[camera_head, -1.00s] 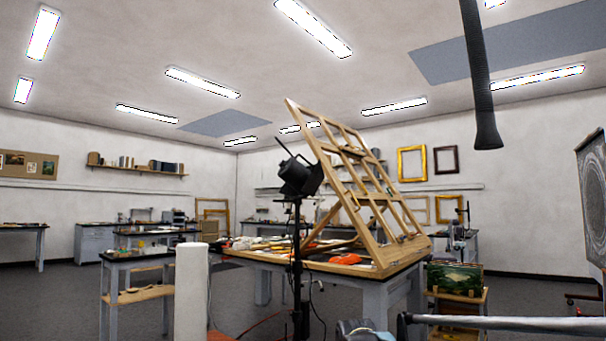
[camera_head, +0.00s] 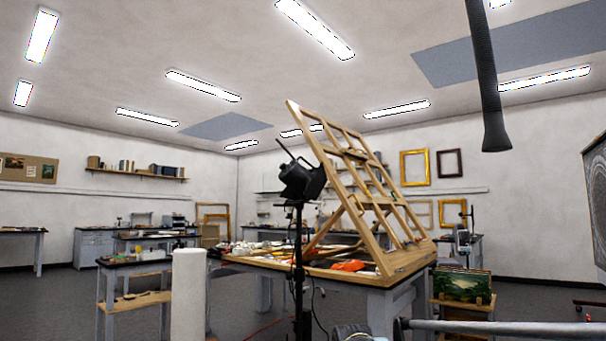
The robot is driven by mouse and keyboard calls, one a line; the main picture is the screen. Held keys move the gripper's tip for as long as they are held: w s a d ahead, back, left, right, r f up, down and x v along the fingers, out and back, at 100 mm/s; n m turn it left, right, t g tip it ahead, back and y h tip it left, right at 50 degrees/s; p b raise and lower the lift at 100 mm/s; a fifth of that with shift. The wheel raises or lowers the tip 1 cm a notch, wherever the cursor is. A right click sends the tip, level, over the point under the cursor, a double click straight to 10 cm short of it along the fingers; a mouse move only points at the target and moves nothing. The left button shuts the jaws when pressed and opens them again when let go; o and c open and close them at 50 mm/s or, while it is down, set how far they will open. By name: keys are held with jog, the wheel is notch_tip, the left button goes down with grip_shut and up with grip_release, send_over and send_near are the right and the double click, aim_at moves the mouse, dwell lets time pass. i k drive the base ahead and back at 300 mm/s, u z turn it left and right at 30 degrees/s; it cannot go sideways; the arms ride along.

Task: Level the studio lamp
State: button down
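The black studio lamp (camera_head: 302,181) stands near the middle of the view on a thin dark upright stand (camera_head: 299,262). Its head is tilted, with a thin dark flap or rod sticking up to the left. The lamp stands in front of a worktable (camera_head: 385,291) and a large slanted wooden frame (camera_head: 378,214), partly overlapping both. The foot of the stand is below the picture. My gripper is not in view.
A white upright cylinder (camera_head: 188,297) stands at the lower left. A grey horizontal bar (camera_head: 500,327) crosses the lower right. A dark hose (camera_head: 485,80) hangs from above. A small wooden stand with a painting (camera_head: 462,283) is right of the table. Open floor (camera_head: 60,305) shows at left.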

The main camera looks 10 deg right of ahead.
aim_at(294, 175)
jog(key=k, duration=0.6)
jog(key=z, duration=0.65)
jog(key=i, duration=1.75)
jog(key=u, duration=0.4)
